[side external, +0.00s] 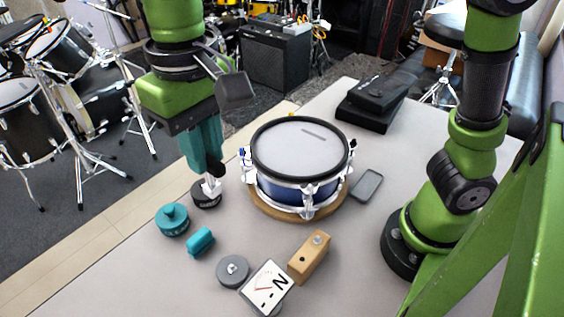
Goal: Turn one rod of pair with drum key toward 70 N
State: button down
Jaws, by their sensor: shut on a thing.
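A small blue-shelled drum (293,185) with a pale grey mesh head and black hoop stands on a round wooden base, with metal rods and lugs around its side. My gripper (211,180) points down left of the drum. It is shut on a small pale metal piece (211,187), which looks like the drum key. That piece is at a black round holder (205,200); I cannot tell whether it is seated in it or just above. A white gauge (267,287) marked "N" with a red needle stands at the front. A small blue mark shows at the drum's left rim.
A teal knobbed weight (172,219), a teal block (200,242), a grey disc (233,271) and a wooden block (309,257) lie at the front. A grey flat device (367,185) lies right of the drum. A black pedal (373,101) is behind.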

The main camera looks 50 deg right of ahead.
jog(key=w+d+m, duration=0.3)
jog(key=d+m, duration=0.4)
jog(key=d, duration=1.6)
jog(key=s+d+m, duration=0.3)
jog(key=s+d, duration=0.1)
jog(key=d, duration=0.3)
jog(key=s+d+m, duration=0.4)
jog(key=d, duration=0.2)
jog(key=f, duration=0.5)
jog(key=shift+w+d+f, duration=0.1)
jog(key=shift+w+d, duration=0.05)
jog(key=shift+d, duration=0.1)
send_over(354, 140)
jog(key=shift+f, duration=3.3)
jog(key=shift+f, duration=0.1)
